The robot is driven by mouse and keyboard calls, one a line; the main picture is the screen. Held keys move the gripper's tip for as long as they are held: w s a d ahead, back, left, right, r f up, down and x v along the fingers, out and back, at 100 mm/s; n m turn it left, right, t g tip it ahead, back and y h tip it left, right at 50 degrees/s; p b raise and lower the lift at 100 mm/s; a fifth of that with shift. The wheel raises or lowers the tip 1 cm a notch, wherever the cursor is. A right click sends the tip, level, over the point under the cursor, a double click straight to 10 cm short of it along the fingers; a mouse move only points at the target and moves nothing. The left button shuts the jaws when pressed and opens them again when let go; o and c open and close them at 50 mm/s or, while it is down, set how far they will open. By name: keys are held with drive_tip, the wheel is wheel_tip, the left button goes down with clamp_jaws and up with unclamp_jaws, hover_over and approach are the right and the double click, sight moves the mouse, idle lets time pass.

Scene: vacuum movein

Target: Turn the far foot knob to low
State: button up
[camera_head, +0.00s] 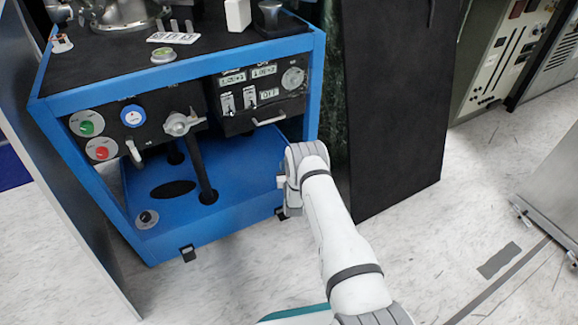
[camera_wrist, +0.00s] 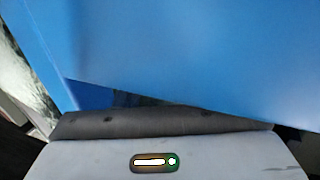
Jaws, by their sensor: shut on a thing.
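The blue-framed vacuum cart (camera_head: 185,245) stands at the left of the head view. One foot knob (camera_head: 147,218), dark on a pale round dial, sits at the front left corner of its low blue deck. My gripper (camera_head: 283,190) is at the deck's front right corner and shut on the far foot knob there. My wrist and gripper hide that knob and its dial, so its setting cannot be read. The wrist view shows a blue panel (camera_wrist: 190,60) close up, with the fingers and knob out of sight.
The cart's upper panel holds a green button (camera_head: 87,128), a red button (camera_head: 102,152), a blue-rimmed gauge (camera_head: 133,116) and a grey valve handle (camera_head: 180,123). A black panel (camera_head: 395,100) stands right of the cart. The pale floor (camera_head: 450,220) at right is mostly clear.

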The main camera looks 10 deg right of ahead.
drive_tip(key=shift+d+n+y+b, duration=0.2)
drive_tip(key=shift+n+y, duration=0.45)
drive_tip(key=shift+y, duration=0.35)
drive_tip(key=shift+d+n+y+b, duration=0.1)
drive_tip(key=shift+n+y+b, duration=0.1)
drive_tip(key=shift+n+y, duration=0.65)
drive_tip(key=shift+y, duration=0.35)
drive_tip(key=o, duration=0.7)
drive_tip(key=s+p, duration=0.1)
drive_tip(key=s, duration=0.1)
drive_tip(key=s+p, duration=0.1)
drive_tip(key=s, duration=0.2)
drive_tip(key=s+d+p, duration=0.1)
drive_tip(key=s, duration=0.1)
drive_tip(key=shift+s, duration=0.35)
drive_tip(key=shift+o, duration=0.6)
